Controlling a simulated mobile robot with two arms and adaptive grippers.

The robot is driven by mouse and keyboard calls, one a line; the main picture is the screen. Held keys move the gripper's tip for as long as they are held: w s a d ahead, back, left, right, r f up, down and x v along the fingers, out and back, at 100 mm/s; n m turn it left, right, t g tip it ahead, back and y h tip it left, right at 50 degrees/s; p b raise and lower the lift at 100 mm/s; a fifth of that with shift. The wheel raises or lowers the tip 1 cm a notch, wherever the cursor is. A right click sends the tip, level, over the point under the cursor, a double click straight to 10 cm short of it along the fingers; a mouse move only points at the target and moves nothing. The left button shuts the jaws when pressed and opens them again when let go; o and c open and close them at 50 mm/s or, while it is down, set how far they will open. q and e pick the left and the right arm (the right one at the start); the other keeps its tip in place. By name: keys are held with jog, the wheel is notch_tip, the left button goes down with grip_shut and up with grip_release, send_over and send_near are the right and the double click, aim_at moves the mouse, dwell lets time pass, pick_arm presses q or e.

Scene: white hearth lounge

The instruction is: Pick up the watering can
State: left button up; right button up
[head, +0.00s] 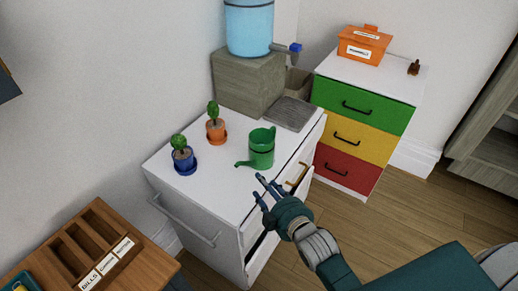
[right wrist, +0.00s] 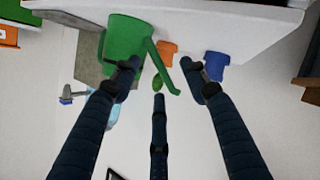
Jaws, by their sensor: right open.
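The green watering can (head: 261,149) stands upright on the white cabinet top, its spout pointing left in the head view. My right gripper (head: 264,188) is just in front of it, near the cabinet's front edge, with its fingers spread and nothing between them. In the right wrist view, which looks upside down, the watering can (right wrist: 124,40) is beyond the left finger, and its spout comes down between the fingers (right wrist: 160,76). I cannot tell whether a finger touches it. My left gripper is not in view.
An orange pot (head: 216,130) and a blue pot (head: 184,160), both with plants, stand left of the can. A blue water dispenser (head: 249,27) on a wooden box (head: 247,82) and a grey mat (head: 289,113) are behind. The white cabinet (head: 222,196) has a drawer partly open.

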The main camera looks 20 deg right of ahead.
aim_at(248, 163)
jog(key=shift+t, duration=0.3)
jog(key=w, duration=0.6)
jog(key=shift+p, duration=0.3)
jog(key=shift+w+a, duration=0.25)
jog(key=shift+w, duration=0.25)
jog(key=p+x, duration=0.1)
jog(key=x, duration=0.2)
jog(key=shift+w+a, duration=0.2)
jog(key=shift+w+f, duration=0.25)
jog(key=shift+w, duration=0.3)
grip_shut()
pick_arm(q)
jog(key=shift+w+d+r, duration=0.1)
jog(key=shift+w+r, duration=0.05)
jog(key=shift+r, duration=0.4)
jog(key=shift+w+d+r, duration=0.1)
jog(key=shift+r, duration=0.4)
pick_arm(e)
jog(key=shift+r, duration=0.2)
